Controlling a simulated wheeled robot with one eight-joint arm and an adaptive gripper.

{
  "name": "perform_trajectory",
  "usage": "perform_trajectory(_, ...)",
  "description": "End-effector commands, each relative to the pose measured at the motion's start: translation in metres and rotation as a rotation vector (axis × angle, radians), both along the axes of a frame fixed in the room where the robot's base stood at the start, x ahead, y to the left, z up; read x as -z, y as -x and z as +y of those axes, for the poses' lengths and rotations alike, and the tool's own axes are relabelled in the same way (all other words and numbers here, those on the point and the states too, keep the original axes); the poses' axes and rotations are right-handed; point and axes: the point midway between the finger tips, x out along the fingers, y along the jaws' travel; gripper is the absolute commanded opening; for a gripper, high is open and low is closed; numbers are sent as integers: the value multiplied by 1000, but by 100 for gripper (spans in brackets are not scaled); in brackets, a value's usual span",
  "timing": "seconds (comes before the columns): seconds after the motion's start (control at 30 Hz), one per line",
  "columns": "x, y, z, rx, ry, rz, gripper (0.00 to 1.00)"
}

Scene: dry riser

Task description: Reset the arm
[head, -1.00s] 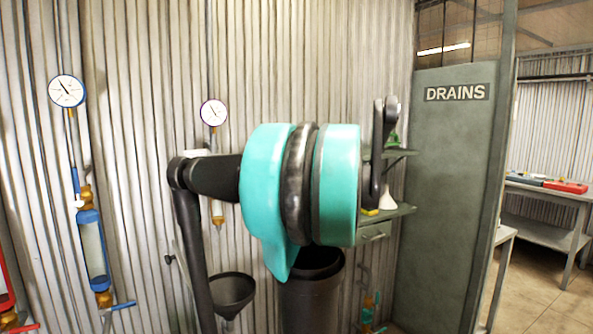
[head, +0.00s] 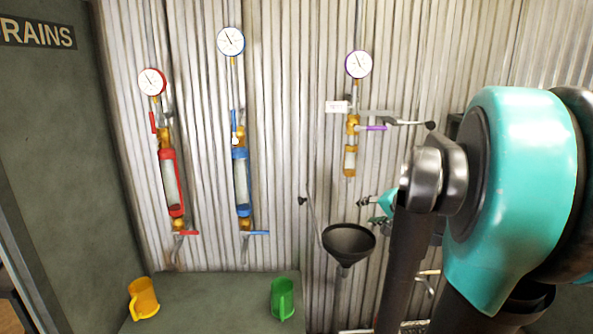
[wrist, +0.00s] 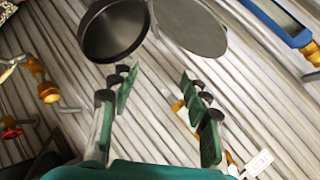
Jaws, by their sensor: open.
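My arm (head: 515,190) fills the right side of the head view, teal and dark grey, bent at a joint. My gripper (head: 372,212) shows partly behind it, to the right of the black funnel. In the wrist view my gripper (wrist: 157,85) is open, with green-padded fingers apart and nothing between them. The funnel (wrist: 113,38) lies beyond the fingertips in that view, beside a grey disc (wrist: 192,25). I cannot tell the exact distance from the fingers to the funnel. Much of the wrist is hidden by the arm in the head view.
Red (head: 171,185) and blue (head: 241,182) sight tubes with gauges stand on the corrugated wall. A purple-handled valve (head: 370,128) sits under a third gauge. The funnel (head: 348,240) stands out from the wall. A yellow mug (head: 144,298) and green mug (head: 282,298) rest on a bench (head: 215,290).

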Motion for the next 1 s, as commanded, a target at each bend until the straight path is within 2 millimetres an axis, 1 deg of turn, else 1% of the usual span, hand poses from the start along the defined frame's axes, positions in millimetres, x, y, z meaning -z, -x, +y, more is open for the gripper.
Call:
perform_trajectory(0.03, 26, 20, 19, -60, 69, 42, 47)
perform_trajectory(0.07, 40, 33, 27, -93, 115, 69, 47)
perform_trajectory(0.1, 60, 51, 36, -138, 176, 105, 47)
perform_trajectory(0.17, 89, 79, 46, -202, 272, 157, 47)
perform_trajectory(0.2, 108, 97, 50, -244, 340, 190, 47)
perform_trajectory(0.27, 132, 125, 52, -300, 437, 238, 47)
perform_trajectory(0.3, 146, 142, 51, -333, 499, 267, 47)
perform_trajectory(0.4, 173, 176, 44, -395, 632, 323, 47)
perform_trajectory(0.5, 187, 198, 37, -429, 718, 356, 47)
perform_trajectory(0.6, 193, 206, 32, -443, 758, 373, 47)
perform_trajectory(1.0, 194, 207, 31, -443, 765, 375, 47)
